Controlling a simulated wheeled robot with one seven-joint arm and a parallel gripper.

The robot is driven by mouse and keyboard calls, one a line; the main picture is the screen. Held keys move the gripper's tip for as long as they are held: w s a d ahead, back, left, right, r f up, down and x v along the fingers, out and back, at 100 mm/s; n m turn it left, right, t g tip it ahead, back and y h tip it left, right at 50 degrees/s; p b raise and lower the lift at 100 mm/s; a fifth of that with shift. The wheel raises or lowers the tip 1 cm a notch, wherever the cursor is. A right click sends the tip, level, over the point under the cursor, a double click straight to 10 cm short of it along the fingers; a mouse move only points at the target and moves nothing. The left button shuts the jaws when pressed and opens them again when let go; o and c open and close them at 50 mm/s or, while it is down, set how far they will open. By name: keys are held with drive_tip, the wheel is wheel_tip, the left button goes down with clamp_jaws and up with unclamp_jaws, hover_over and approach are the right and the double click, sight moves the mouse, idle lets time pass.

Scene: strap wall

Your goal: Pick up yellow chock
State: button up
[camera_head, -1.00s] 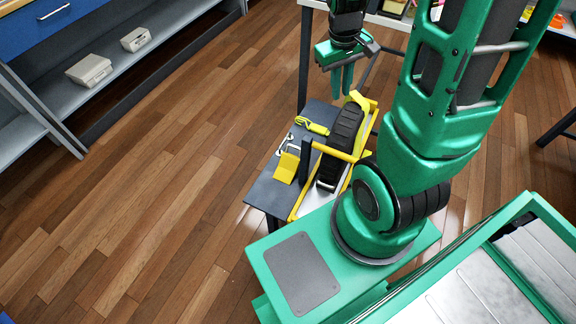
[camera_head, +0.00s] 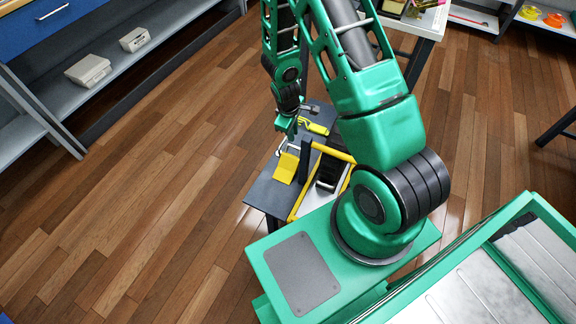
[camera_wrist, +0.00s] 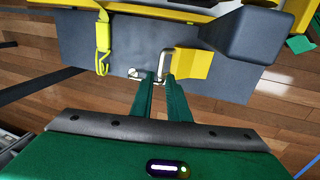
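The yellow chock (camera_head: 286,167) is a wedge-shaped block on the grey bench top, near its left edge. In the wrist view the chock (camera_wrist: 195,65) lies just beyond and to the right of my fingertips. My gripper (camera_head: 288,131) hangs over the bench, beyond the chock in the head view. The fingers appear apart from the chock. Their exact height above the bench is hard to tell.
The left floor is clear.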

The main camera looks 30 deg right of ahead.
sight(293, 146)
drive_tip(key=shift+a+x, duration=0.15)
drive_tip(key=shift+x, duration=2.8)
drive_tip(key=shift+a+x, duration=0.1)
drive_tip(key=shift+x, duration=2.8)
drive_tip(key=shift+w, duration=0.15)
clamp_jaws()
